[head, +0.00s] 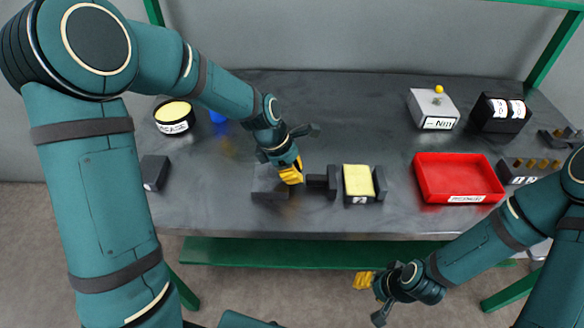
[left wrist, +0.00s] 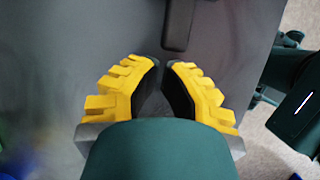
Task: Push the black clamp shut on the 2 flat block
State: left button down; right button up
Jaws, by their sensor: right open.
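The black clamp (head: 331,182) lies near the table's front edge, with a pusher jaw on the left and a fixed jaw (head: 380,183) on the right. The yellow flat block (head: 358,181), labelled 2, sits between the jaws, with a narrow gap on its left. My left gripper (head: 291,173) is just left of the pusher, its yellow fingers close together and empty. In the left wrist view the fingers (left wrist: 165,72) nearly meet, and a dark clamp part (left wrist: 178,25) lies beyond their tips. I cannot tell whether they touch it. My right gripper (head: 370,294) is open in front of the table.
A dark low block (head: 268,196) is left of the pusher, partly behind my left gripper. A red tray (head: 459,178), a grey box with a yellow button (head: 434,108), a black box (head: 500,113) and a peg rack (head: 530,170) stand right. A round tin (head: 174,117) stands left.

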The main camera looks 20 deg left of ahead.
aim_at(309, 175)
pick_arm(q)
jog(key=d, duration=0.1)
jog(key=d+p, duration=0.1)
jog(key=shift+w+d+r, duration=0.2)
jog(key=shift+w+d, duration=0.1)
jog(key=shift+w, duration=0.05)
jog(key=shift+d+p, duration=0.2)
jog(key=shift+p, duration=0.1)
jog(key=shift+f, duration=0.15)
